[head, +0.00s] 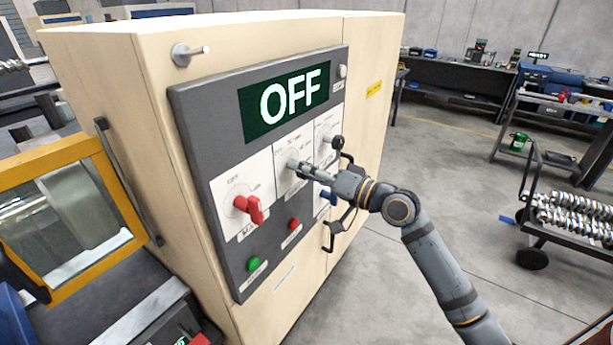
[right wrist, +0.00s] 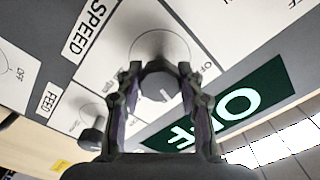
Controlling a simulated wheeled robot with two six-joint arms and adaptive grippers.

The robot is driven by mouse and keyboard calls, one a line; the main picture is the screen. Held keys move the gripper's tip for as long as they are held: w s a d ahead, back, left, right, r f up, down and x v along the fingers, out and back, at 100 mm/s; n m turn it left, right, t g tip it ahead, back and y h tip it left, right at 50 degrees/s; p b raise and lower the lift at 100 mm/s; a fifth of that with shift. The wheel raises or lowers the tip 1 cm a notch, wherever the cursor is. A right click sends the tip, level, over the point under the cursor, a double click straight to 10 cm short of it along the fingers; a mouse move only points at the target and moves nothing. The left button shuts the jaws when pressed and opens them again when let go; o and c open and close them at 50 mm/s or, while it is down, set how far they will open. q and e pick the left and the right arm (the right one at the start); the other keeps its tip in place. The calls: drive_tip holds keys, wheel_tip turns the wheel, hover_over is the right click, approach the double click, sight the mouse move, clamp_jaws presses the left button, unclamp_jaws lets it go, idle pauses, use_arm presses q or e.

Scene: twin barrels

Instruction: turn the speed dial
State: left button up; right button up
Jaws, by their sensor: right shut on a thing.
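The speed dial (right wrist: 158,84) is a grey knob on a white plate of the control panel, beside the SPEED label (right wrist: 92,27) in the right wrist view. It also shows at the middle plate (head: 292,163) in the head view, partly covered by my gripper. My right gripper (right wrist: 158,78) is shut on the dial, with one finger on each side of it. In the head view, my right gripper (head: 305,169) reaches the panel from the right. The panel's display (head: 288,98) reads OFF. My left gripper is not in view.
The panel (head: 218,257) is on a beige cabinet (head: 370,120). A red switch (head: 248,207) is left of the speed plate. A red button (head: 293,224) and a green button (head: 253,264) are below. The feed dial (right wrist: 92,138) is close beside my gripper.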

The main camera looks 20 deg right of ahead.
drive_tip(key=n+b, duration=0.1)
drive_tip(key=b, duration=0.1)
drive_tip(key=n+b, duration=0.4)
drive_tip(key=shift+f, duration=0.25)
drive_tip(key=shift+r+n+b, duration=0.15)
drive_tip(key=shift+n+b, duration=0.7)
drive_tip(key=shift+n, duration=0.1)
drive_tip(key=shift+r+n+b, duration=0.1)
drive_tip(key=shift+n+b, duration=0.7)
drive_tip(key=shift+n, duration=0.15)
drive_tip(key=o, duration=1.2)
drive_tip(key=shift+w+a, duration=0.15)
